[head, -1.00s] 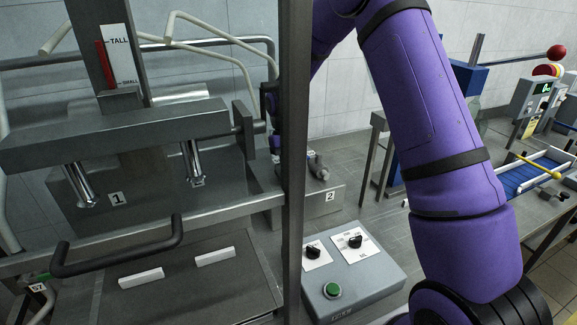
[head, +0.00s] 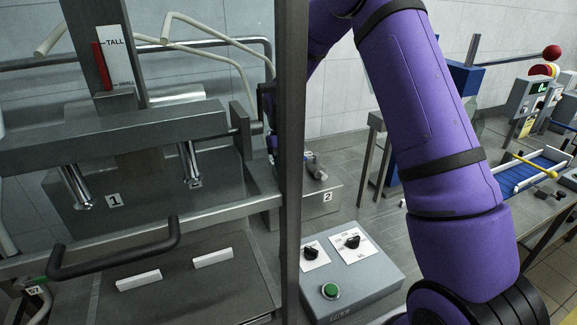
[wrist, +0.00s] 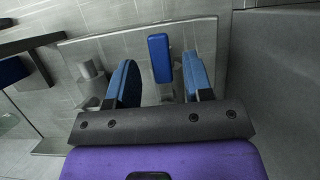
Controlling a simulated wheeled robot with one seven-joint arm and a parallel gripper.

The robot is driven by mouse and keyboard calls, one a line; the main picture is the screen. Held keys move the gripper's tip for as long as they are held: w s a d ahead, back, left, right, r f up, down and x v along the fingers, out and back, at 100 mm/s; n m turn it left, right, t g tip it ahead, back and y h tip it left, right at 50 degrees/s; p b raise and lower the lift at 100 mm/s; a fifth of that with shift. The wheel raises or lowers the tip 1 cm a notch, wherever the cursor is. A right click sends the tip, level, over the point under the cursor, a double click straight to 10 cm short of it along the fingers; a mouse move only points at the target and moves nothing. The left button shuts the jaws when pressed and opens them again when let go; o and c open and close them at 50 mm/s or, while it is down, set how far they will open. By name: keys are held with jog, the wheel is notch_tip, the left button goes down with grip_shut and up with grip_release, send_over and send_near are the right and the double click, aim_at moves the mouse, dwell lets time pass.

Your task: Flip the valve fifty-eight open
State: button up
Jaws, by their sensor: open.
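In the wrist view my gripper (wrist: 162,76) is open, with one blue-padded finger on each side of a blue paddle-shaped handle (wrist: 159,50). The handle stands in the gap, apart from both pads as far as I can see. A grey stem shows below it. No number is readable there, so I cannot confirm it is valve fifty-eight. In the head view my gripper is mostly hidden behind the grey upright post. A valve tagged 57 (head: 36,291), with a green part, is at the lower left.
A grey post (head: 290,180) stands close in front of my arm. The press (head: 110,135) with a black bar handle (head: 115,255) fills the left. A control box (head: 352,280) with two knobs and a green button is below. A grey cylindrical fitting (wrist: 91,76) is left of my fingers.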

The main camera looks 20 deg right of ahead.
jog(key=v, duration=1)
jog(key=shift+w+r, duration=0.2)
jog(key=shift+r, duration=0.1)
